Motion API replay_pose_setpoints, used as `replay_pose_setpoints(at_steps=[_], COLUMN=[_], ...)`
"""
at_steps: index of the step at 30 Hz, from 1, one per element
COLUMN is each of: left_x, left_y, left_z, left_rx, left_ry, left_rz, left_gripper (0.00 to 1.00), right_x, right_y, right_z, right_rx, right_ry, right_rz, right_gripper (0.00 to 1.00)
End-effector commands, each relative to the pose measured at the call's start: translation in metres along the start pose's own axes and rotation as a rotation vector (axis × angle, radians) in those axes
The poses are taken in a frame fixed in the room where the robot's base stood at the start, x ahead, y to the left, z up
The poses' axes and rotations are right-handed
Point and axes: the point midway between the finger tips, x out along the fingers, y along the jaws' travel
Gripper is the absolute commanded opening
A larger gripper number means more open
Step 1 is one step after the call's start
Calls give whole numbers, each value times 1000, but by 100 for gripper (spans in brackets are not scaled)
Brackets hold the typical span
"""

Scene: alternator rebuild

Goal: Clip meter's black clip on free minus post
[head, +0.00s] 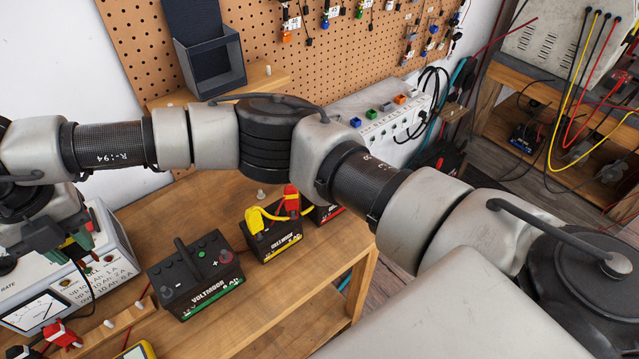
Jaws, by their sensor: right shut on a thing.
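My right arm crosses the view from right to left. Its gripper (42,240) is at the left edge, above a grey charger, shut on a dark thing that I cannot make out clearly. A thin black lead hangs close by. The black VOLTMOOR battery (200,292) stands on the bench, with a red post (226,256) at its right and a tall black part (186,256) at its left. I cannot tell which minus post is free. A yellow meter (137,352) is cut off at the bottom edge. My left gripper is out of view.
A second battery (273,246) carries yellow and red clips (291,199); another is partly hidden behind it. The grey charger (104,262) stands at the left. A red clip (62,336) lies by a wooden rack (118,331) at lower left.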

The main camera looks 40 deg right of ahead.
Motion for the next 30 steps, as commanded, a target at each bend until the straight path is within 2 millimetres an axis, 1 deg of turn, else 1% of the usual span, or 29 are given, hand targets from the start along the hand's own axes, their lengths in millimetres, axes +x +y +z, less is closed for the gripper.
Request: replay_pose_setpoints(at_steps=[1, 5, 6, 7, 14, 30], left_x=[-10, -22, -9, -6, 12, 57], left_y=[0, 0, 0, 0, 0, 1], left_z=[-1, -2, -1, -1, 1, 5], left_rx=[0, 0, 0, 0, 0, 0], left_ry=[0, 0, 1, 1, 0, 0], left_rz=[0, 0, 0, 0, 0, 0], left_gripper=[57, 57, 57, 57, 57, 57], right_x=[-17, -43, -31, -30, -29, -29], right_y=[0, 0, -12, -18, -69, -203], right_z=[0, 0, 0, -1, -7, -24], right_rx=[0, 0, 4, 4, 4, 7], right_ry=[-1, -1, 1, 0, -1, -2], right_rz=[0, -1, -2, -1, 0, -1], right_gripper=[16, 16, 16, 16, 16, 16])
